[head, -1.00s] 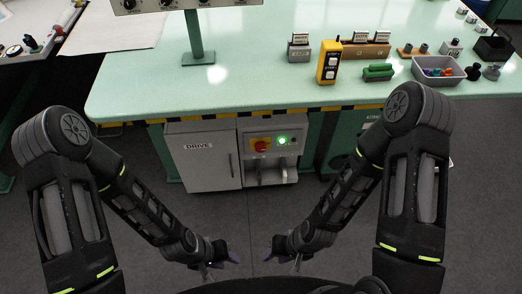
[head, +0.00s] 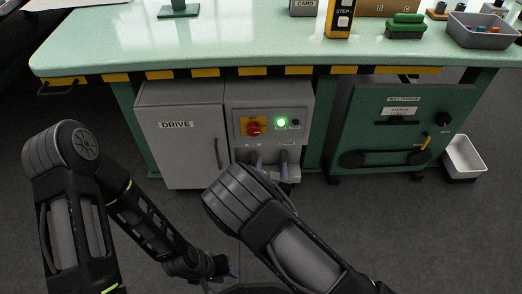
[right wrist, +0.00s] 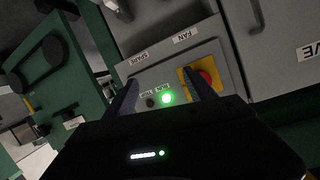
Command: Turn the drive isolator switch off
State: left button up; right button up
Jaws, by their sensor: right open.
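The drive isolator switch is a red knob (head: 253,128) on a yellow plate, set in a grey control panel beside the cabinet marked DRIVE (head: 176,125). A green lamp (head: 281,122) glows to its right. In the right wrist view the knob (right wrist: 207,77) is at the right, partly behind one finger. My right gripper (head: 270,163) is open and empty in front of the panel, below the knob in the head view. Its fingers (right wrist: 163,90) straddle the lamp area in the wrist view. The knob's exact angle is unclear. My left gripper (head: 228,272) hangs low, its jaws too small to read.
The green bench top (head: 200,45) with a striped edge overhangs the cabinets. A green belt tension unit (head: 400,135) and a white bin (head: 463,158) stand to the right. FAN (right wrist: 185,37) and SPARE labels mark the panel's lower part. The floor in front is open.

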aim_at(254, 133)
pick_arm(q)
jog(key=x, duration=0.1)
jog(key=b+x, duration=0.1)
jog(key=x, duration=0.1)
jog(key=b+x, duration=0.1)
jog(key=shift+w+a+f, duration=0.25)
jog(key=shift+w+f, duration=0.05)
pick_arm(e)
jog(key=w+a+r+t+y, duration=0.1)
jog(key=w+a+r+t, duration=0.2)
jog(key=a+r, duration=0.1)
jog(key=shift+w+a+n+y, duration=0.2)
jog(key=shift+a+n+y, duration=0.1)
jog(key=shift+a, duration=0.5)
pick_arm(q)
jog(key=shift+f, duration=0.1)
pick_arm(e)
jog(key=shift+w, duration=0.1)
jog(key=w+b, duration=0.2)
jog(key=w, duration=0.4)
jog(key=shift+w+f, duration=0.1)
jog(key=shift+w, duration=0.1)
jog(key=shift+w+b, duration=0.3)
jog(key=shift+w, duration=0.3)
pick_arm(q)
notch_tip(254, 133, down, 2)
jog(key=shift+w+f, duration=0.2)
pick_arm(e)
jog(key=c, duration=1.4)
